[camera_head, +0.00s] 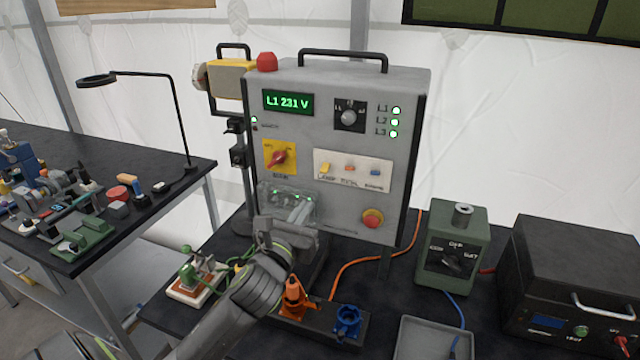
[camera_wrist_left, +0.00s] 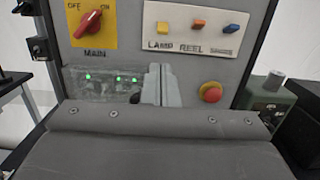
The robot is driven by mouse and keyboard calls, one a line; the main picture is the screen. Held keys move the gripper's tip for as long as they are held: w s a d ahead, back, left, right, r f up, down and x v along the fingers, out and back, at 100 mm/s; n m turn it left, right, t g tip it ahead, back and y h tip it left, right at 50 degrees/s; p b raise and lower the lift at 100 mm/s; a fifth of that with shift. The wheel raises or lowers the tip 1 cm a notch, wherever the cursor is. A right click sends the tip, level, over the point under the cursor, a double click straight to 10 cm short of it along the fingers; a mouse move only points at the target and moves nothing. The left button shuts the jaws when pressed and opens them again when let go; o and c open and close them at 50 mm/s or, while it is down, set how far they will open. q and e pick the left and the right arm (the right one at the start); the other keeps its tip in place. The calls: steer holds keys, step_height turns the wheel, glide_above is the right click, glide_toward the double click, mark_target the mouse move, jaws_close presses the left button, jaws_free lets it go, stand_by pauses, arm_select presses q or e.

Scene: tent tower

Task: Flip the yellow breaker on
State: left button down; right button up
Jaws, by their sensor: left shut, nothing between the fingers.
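The yellow breaker (camera_head: 327,167) is a small rocker at the left end of a white plate on the grey control box (camera_head: 352,75). It sits above the word LAMP and also shows in the left wrist view (camera_wrist_left: 163,27); I cannot tell its position. An orange switch (camera_wrist_left: 199,23) and a blue switch (camera_wrist_left: 231,29) are to its right. My left gripper (camera_head: 297,210) is shut and empty, in front of the clear cover with green lights, below the yellow breaker. Its shut fingers show in the left wrist view (camera_wrist_left: 160,84). My right gripper is not in view.
The red MAIN knob (camera_head: 278,158) is left of the white plate, and a red push button (camera_head: 372,218) is below right. A green box (camera_head: 452,248) and a black unit (camera_head: 572,280) stand to the right.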

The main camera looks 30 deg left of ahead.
mark_target(325, 168)
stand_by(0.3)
arm_select(q)
steer(key=f+p+x, duration=0.1)
steer(key=p+x, duration=0.1)
steer(key=x, duration=0.8)
steer(key=shift+r, duration=0.4)
steer(key=shift+w, duration=0.1)
